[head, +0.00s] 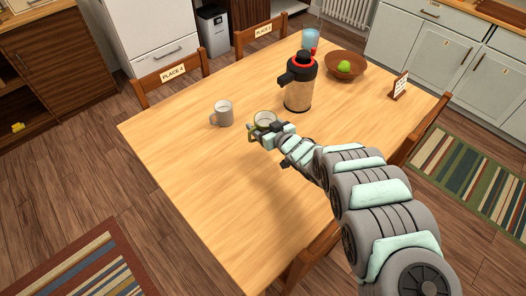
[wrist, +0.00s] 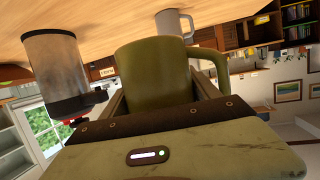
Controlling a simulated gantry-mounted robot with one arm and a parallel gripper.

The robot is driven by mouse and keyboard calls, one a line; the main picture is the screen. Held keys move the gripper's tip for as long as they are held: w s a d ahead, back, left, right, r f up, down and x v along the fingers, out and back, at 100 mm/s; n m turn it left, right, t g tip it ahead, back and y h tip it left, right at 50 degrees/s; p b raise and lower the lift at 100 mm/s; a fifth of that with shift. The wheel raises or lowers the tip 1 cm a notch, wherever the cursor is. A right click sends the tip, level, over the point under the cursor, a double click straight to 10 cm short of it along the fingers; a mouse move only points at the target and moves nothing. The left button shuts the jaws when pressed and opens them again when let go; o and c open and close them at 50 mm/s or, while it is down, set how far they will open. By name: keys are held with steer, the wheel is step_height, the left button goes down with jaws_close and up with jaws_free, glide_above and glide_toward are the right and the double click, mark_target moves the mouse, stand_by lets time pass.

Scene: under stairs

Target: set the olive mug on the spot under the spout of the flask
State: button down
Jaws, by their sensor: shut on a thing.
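The olive mug (head: 265,117) is upright near the middle of the table, its rim showing above my gripper (head: 270,131). My gripper is shut on it; in the wrist view the olive mug (wrist: 155,75) sits between the fingers, handle to the right. I cannot tell if its base touches the table. The flask (head: 298,90) stands on the table, behind and to the right of the mug, with a black top and a red ring. Its dark spout (head: 284,78) points left, towards the mug's side. The flask also shows at left in the wrist view (wrist: 52,65).
A grey mug (head: 223,114) stands left of the olive mug. The table's left and front parts are clear.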

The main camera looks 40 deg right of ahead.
step_height(320, 180, down, 8)
steer(key=shift+f+b, duration=0.1)
steer(key=shift+b, duration=0.7)
step_height(320, 180, down, 4)
steer(key=shift+f+b, duration=0.1)
steer(key=shift+b, duration=0.85)
steer(key=shift+f, duration=0.25)
steer(key=shift+c, duration=0.9)
jaws_free()
steer(key=shift+d, duration=0.1)
steer(key=shift+f, duration=0.15)
